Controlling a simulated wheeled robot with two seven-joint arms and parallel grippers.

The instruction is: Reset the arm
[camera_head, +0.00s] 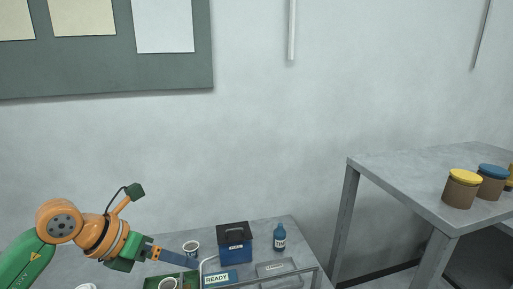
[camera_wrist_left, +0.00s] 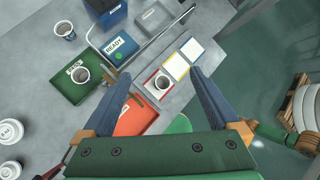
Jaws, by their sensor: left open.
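My left gripper (camera_head: 190,262) comes in from the left above the small table in the head view. In the left wrist view its two blue fingers (camera_wrist_left: 160,76) are spread wide with nothing between the tips. A second cup (camera_wrist_left: 82,75) stands on a green tray (camera_wrist_left: 70,92) with a label. A third cup (camera_wrist_left: 65,30) stands on the grey table beyond; it also shows in the head view (camera_head: 192,246). The gripper is apart from all the cups. My right gripper is not in view.
A blue box with a dark lid (camera_head: 234,243), a blue bottle (camera_head: 280,237) and a blue READY tray (camera_head: 218,279) are on the table. A metal rail (camera_wrist_left: 150,45) runs past the tray. White cups (camera_wrist_left: 11,131) stand at left. A taller table (camera_head: 420,180) holds lidded brown jars.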

